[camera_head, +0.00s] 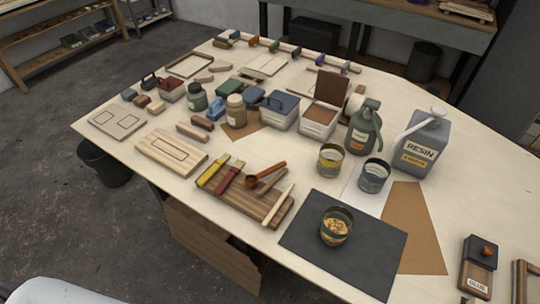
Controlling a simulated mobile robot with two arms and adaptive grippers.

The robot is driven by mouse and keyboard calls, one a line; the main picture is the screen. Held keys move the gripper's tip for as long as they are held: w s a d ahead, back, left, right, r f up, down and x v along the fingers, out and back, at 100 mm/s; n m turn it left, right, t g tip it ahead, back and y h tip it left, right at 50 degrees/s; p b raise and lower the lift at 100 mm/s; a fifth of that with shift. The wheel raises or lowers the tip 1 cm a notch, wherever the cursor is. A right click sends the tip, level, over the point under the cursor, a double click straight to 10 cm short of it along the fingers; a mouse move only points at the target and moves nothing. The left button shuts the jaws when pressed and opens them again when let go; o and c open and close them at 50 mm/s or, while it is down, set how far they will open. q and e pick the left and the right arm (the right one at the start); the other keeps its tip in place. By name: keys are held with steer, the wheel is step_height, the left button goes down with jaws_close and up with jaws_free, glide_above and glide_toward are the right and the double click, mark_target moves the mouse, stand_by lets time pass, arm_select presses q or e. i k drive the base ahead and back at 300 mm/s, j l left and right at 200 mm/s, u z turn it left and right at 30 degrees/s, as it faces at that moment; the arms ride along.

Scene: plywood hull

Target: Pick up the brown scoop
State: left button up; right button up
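The brown scoop (265,175) lies on a striped wooden board (245,203) near the middle front of the table. Its round bowl is at the lower left and its handle points up to the right. Beside it on the board lie a yellow-handled tool (213,174), a red-handled tool (229,178) and a pale wooden stick (278,205). Neither of my grippers is in view. A pale rounded shape at the lower left edge seems to be part of my own body.
To the right of the board, a dark mat (298,240) bears a cup with yellowish contents (336,229). Two open tins (330,158) stand behind it, near a grey resin jug (421,143) and a green spray bottle (362,130). Brown sheet (411,220) lies at the right.

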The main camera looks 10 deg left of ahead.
mark_target(251, 181)
steer(key=j+z, duration=0.1)
steer(key=z, duration=0.35)
steer(key=j+z, duration=0.15)
steer(key=z, duration=0.25)
steer(key=j+z, duration=0.2)
steer(key=j, duration=0.2)
steer(key=j+z, duration=0.2)
steer(key=j, duration=0.2)
steer(key=k+j+z, duration=0.2)
steer(key=j, duration=0.15)
steer(key=j+z, duration=0.2)
steer(key=j, duration=0.2)
steer(key=k+j+z, duration=0.2)
steer(key=j, duration=0.15)
